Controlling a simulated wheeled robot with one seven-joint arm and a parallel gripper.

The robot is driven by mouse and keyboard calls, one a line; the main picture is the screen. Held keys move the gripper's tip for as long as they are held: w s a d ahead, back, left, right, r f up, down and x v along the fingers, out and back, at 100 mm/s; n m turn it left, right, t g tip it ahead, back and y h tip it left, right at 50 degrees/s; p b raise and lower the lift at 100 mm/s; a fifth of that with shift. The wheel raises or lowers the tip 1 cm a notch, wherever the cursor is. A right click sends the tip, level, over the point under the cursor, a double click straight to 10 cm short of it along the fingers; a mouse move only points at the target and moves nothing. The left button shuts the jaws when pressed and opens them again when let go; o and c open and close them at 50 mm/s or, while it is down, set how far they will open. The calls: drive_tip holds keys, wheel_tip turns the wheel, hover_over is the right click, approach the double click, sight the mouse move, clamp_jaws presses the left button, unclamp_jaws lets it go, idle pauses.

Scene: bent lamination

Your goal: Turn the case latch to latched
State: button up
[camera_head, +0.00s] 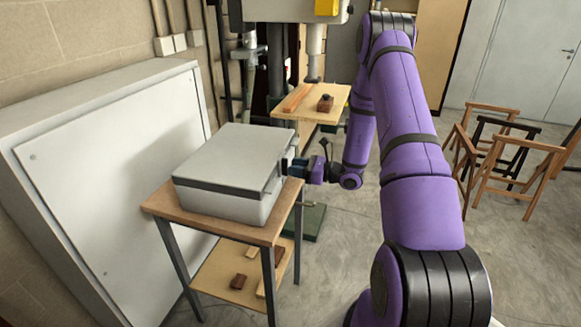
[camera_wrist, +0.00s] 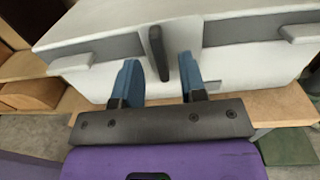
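A grey case (camera_head: 232,170) with a closed lid and a dark band under it sits on a small wooden stand (camera_head: 160,207). In the wrist view the case (camera_wrist: 235,65) fills the upper part. Its latch (camera_wrist: 158,52) is a dark lever on a light plate, close to upright with a slight tilt. My gripper (camera_wrist: 157,75) is at the case's front, its two blue fingers apart on either side of the lever's lower end. No clear contact with the lever shows. In the head view my gripper (camera_head: 297,168) is at the case's right side, where the latch is hard to make out.
A drill press with a wooden table (camera_head: 322,104) stands behind the case. A large white panel (camera_head: 120,170) leans at the left. The stand's lower shelf (camera_head: 225,285) holds wood pieces. Folding wooden frames (camera_head: 515,160) stand at the right, with open floor before them.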

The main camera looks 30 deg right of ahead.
drive_tip(key=shift+x, duration=1.05)
clamp_jaws()
